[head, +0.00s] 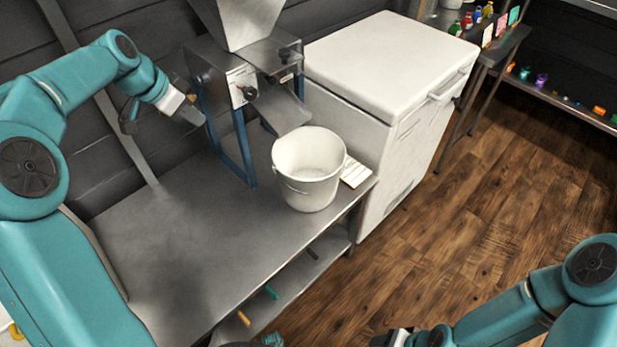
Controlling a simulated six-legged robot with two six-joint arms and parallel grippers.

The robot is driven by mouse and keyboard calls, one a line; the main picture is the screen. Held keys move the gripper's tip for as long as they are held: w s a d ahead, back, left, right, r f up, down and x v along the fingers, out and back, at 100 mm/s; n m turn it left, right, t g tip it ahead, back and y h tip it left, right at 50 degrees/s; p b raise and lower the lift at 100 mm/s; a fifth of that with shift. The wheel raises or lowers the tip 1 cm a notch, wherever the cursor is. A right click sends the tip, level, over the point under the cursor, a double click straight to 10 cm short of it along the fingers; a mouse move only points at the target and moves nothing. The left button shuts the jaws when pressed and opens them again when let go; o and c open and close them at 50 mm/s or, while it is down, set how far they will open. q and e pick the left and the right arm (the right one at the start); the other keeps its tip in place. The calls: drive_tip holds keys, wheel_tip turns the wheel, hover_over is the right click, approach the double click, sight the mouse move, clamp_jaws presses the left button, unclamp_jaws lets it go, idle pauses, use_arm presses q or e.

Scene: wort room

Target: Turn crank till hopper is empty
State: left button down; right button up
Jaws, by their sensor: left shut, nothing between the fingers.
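A grey metal mill (263,60) stands on blue legs on the steel table. Its hopper (242,18) is cut off by the top edge, so its inside is hidden. A chute (281,110) slopes from the mill towards a white bucket (308,172), which stands upright on the table; some pale material seems to lie in it. My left gripper (194,114) is shut and empty, just left of the mill's blue legs. I cannot clearly make out the crank; the mill's left side is partly behind the gripper. My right gripper (396,338) shows only partly at the bottom edge.
The steel table (170,235) is clear at its front left. A white card (355,172) lies right of the bucket. A white chest freezer (395,65) stands close behind. Shelves with small coloured items are at far right. Open wooden floor (480,215) lies to the right.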

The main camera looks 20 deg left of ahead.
use_arm(q)
drive_tip(key=w+a+f+p, duration=0.3)
drive_tip(key=a+f+p, duration=0.1)
drive_tip(key=a, duration=0.3)
drive_tip(key=shift+x, duration=0.85)
use_arm(e)
wheel_tip(320, 180, up, 3)
drive_tip(key=shift+r, duration=0.1)
use_arm(q)
drive_tip(key=c, duration=1.9)
unclamp_jaws()
drive_tip(key=shift+a, duration=0.2)
